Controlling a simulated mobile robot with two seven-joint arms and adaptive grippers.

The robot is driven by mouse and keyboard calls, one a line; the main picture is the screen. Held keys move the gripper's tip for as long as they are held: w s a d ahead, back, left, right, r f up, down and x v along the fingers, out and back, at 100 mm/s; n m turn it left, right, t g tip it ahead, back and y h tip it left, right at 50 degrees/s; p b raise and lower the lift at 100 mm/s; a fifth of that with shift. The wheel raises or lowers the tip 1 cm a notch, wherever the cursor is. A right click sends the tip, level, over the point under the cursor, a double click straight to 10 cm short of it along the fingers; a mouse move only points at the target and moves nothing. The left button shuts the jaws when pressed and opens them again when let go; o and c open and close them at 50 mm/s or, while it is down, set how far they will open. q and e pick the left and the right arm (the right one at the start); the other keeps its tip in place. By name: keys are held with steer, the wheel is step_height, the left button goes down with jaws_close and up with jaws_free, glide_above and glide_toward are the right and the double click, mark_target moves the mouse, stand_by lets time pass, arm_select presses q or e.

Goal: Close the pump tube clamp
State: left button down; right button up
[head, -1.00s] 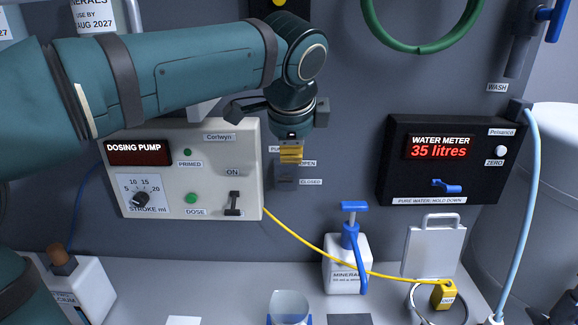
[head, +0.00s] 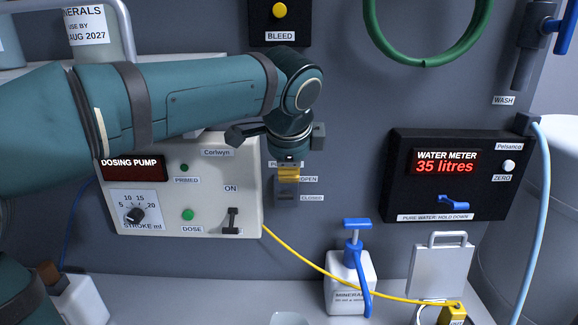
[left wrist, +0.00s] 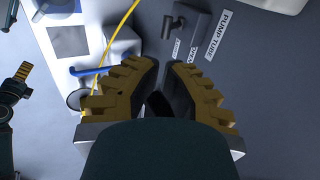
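The pump tube clamp (head: 286,190) is a small grey unit on the wall, right of the dosing pump, beside the OPEN and CLOSED labels. In the left wrist view the clamp (left wrist: 196,24) has a short dark lever (left wrist: 172,27) sticking out; I cannot tell its setting. My left gripper (head: 288,175) is in front of the clamp's upper part, hiding some of it. In the left wrist view its yellow fingers (left wrist: 161,62) are a little apart with nothing between the tips; the clamp lies beyond them. My right gripper (left wrist: 20,76) shows partly at the left wrist view's left edge.
The dosing pump (head: 226,165) is left of the clamp, the water meter (head: 410,200) to the right. A yellow tube (head: 310,262) runs down from the pump past a white minerals bottle (head: 345,290). A metal bag-shaped plate (head: 440,270) stands right of it.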

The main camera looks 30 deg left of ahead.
mark_target(286, 197)
arm_select(q)
steer(key=x, duration=1)
steer(key=shift+f+b, duration=0.2)
steer(key=shift+b, duration=0.25)
arm_select(e)
steer(key=shift+f, duration=0.65)
steer(key=shift+f, duration=0.1)
arm_select(q)
steer(key=f+b, duration=0.1)
steer(key=b, duration=0.2)
steer(key=f+t+y+b, duration=0.1)
steer(key=f+b, duration=0.1)
steer(key=b, duration=0.2)
steer(key=f+t+b, duration=0.1)
steer(key=f+b, duration=0.1)
steer(key=b, duration=0.2)
steer(key=shift+s+d+y, duration=0.2)
steer(key=shift+s+y, duration=0.1)
steer(key=shift+s, duration=0.1)
arm_select(e)
step_height(286, 197, down, 11)
steer(key=s, duration=0.1)
steer(key=shift+s+a+g, duration=0.25)
steer(key=shift+s+g, duration=0.05)
arm_select(q)
steer(key=shift+r, duration=0.15)
arm_select(e)
steer(key=shift+r, duration=0.2)
